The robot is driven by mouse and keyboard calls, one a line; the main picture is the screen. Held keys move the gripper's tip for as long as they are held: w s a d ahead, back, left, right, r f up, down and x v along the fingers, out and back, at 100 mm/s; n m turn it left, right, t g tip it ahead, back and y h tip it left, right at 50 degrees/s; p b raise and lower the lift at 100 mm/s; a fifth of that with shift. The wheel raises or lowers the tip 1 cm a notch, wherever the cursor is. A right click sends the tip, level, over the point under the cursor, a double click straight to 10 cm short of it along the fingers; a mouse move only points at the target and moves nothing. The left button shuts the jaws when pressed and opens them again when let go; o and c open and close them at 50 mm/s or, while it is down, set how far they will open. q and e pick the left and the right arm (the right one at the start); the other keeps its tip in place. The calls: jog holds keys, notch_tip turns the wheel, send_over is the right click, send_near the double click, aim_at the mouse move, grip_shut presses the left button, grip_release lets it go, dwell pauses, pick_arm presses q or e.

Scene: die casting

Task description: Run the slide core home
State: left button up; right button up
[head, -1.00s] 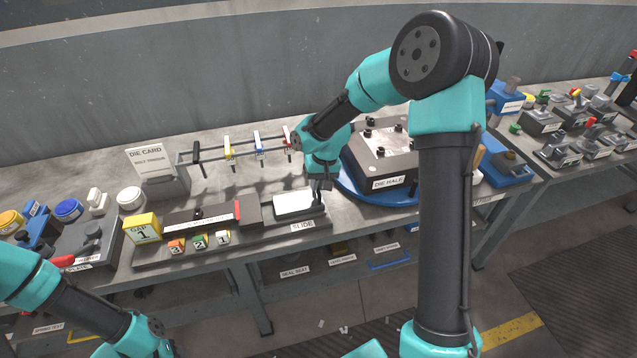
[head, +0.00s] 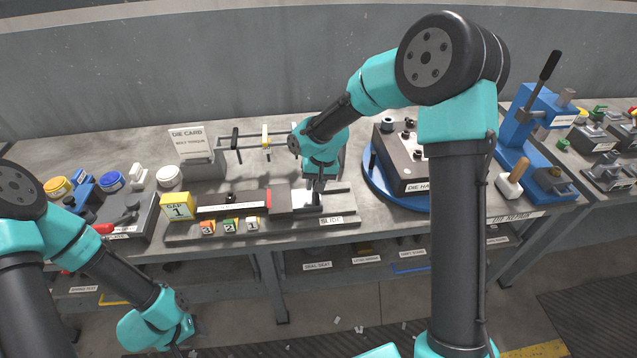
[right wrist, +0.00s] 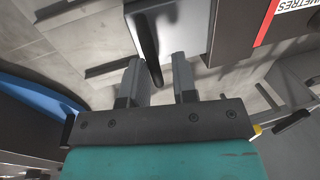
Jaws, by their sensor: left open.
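The slide core is a bright metal block (head: 304,201) on dark rails above the SLIDE label (head: 332,221). Its left end meets a dark block (head: 279,199) at the end of a scale with a red mark (head: 268,198). A dark upright handle (right wrist: 145,45) stands at its outer end. My right gripper (head: 315,200) is down at that handle. In the right wrist view its fingers (right wrist: 158,82) are apart, with the handle's tip between them, nearer the left finger; contact is unclear. My left gripper (head: 184,330) is open, low in front of the bench, clear of the slide.
A yellow GAP 1 block (head: 177,206) and small number cubes (head: 230,226) sit left and in front of the slide. A rack of clamps (head: 265,137) and the die card (head: 188,142) stand behind. The die half (head: 395,165) on its blue turntable is at right.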

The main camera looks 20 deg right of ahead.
jog(key=shift+o, duration=1.3)
jog(key=d+r, duration=0.3)
jog(key=r, duration=1.4)
jog(key=shift+s+d, duration=0.2)
jog(key=shift+s, duration=0.15)
jog(key=shift+f, duration=0.1)
